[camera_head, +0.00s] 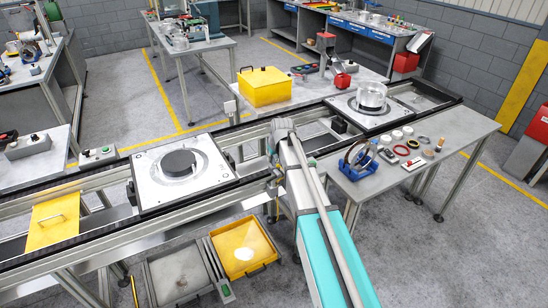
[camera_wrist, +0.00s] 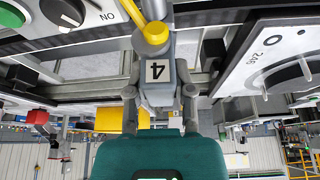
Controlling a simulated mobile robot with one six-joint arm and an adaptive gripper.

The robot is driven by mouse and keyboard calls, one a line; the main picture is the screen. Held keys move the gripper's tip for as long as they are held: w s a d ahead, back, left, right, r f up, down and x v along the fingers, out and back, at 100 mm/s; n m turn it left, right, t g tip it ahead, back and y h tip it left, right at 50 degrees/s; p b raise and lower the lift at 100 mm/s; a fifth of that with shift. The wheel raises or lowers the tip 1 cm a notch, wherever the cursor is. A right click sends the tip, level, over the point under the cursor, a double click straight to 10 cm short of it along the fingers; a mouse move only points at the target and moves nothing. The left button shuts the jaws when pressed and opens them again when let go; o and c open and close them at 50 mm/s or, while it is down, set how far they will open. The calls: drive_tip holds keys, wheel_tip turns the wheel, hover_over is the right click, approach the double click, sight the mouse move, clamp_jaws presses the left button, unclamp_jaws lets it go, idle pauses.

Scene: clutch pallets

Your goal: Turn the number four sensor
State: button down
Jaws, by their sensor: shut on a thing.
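The number four sensor (camera_wrist: 158,72) is a grey block with a black 4 on a white label and a yellow cap (camera_wrist: 155,33) at its end. In the wrist view it sits between the two fingers of my gripper (camera_wrist: 160,92), which is shut on it. In the head view my gripper (camera_head: 281,128) is at the conveyor's near side, between the two pallets. The sensor cannot be made out there, as my arm covers that spot.
A pallet (camera_head: 147,190) with a black disc lies left on the conveyor; another pallet (camera_head: 391,114) with a clear-silver ring lies right. A yellow box (camera_head: 264,87) stands behind. A side table (camera_head: 450,128) with small parts is at right. A green button box shows in the wrist view (camera_wrist: 60,16).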

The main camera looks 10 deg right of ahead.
drive_tip(key=shift+a+m+h, duration=0.1)
drive_tip(key=shift+m+h, duration=0.5)
drive_tip(key=shift+m, duration=0.95)
drive_tip(key=shift+a+m+h, duration=0.1)
drive_tip(key=shift+m+h, duration=0.5)
drive_tip(key=shift+m, duration=0.95)
drive_tip(key=shift+c, duration=2.4)
unclamp_jaws()
drive_tip(key=shift+d+n, duration=0.1)
drive_tip(key=shift+n, duration=0.3)
